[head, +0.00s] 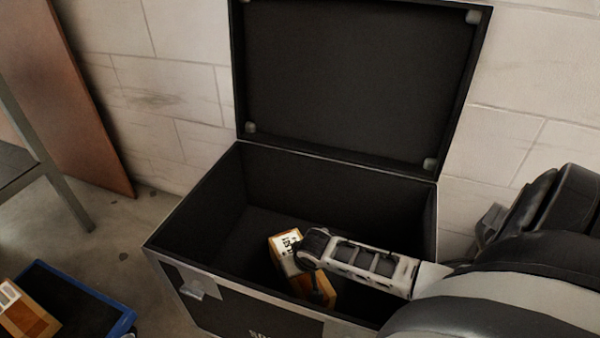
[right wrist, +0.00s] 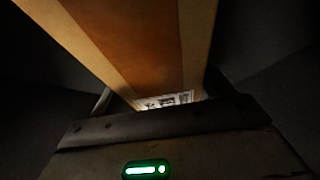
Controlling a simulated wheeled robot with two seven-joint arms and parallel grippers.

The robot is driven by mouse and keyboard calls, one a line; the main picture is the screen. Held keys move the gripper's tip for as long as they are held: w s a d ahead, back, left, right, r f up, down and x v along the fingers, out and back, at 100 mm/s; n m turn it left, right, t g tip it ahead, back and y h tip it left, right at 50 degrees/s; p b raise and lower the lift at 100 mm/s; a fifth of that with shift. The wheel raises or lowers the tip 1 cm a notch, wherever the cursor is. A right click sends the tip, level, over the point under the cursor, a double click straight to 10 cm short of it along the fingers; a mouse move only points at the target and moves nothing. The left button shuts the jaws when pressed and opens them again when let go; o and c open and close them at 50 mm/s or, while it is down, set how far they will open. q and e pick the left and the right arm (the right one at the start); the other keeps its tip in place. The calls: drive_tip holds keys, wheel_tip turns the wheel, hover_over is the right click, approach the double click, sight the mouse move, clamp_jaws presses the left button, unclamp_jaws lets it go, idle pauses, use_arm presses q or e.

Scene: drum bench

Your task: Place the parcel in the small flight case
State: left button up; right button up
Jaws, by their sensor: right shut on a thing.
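The small flight case (head: 185,262) is black with metal edges, and its lid (head: 350,75) stands open against the wall. A brown parcel with a white printed label (head: 285,245) is inside the case opening, tilted. My right gripper (head: 312,268) reaches in from the right and is shut on the parcel. In the right wrist view the parcel (right wrist: 150,45) runs away from the jaws, with its label close to them. Whether the parcel touches the case floor is hard to tell. My left gripper is in neither view.
Another brown box (head: 25,315) with a label lies in a blue-rimmed tray (head: 105,300) on the floor at lower left. A table leg (head: 60,185) and a brown board (head: 75,100) stand at the left. The rest of the case interior looks empty.

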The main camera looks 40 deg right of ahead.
drive_tip(key=shift+f, duration=0.4)
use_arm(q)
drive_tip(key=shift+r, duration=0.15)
use_arm(e)
drive_tip(key=shift+r, duration=0.1)
drive_tip(key=o, duration=1.3)
drive_tip(key=shift+f, duration=0.2)
drive_tip(key=shift+r, duration=0.1)
drive_tip(key=shift+r, duration=0.3)
drive_tip(key=p+v, duration=0.6)
drive_tip(key=v, duration=0.4)
drive_tip(key=shift+s+r, duration=0.15)
drive_tip(key=shift+r, duration=0.2)
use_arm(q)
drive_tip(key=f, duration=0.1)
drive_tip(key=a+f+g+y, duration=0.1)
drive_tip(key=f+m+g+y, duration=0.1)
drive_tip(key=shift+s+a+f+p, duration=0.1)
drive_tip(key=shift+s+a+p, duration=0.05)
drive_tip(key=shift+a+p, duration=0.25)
use_arm(e)
drive_tip(key=shift+s+a+r, duration=0.1)
drive_tip(key=shift+s+r, duration=0.1)
drive_tip(key=shift+r, duration=0.2)
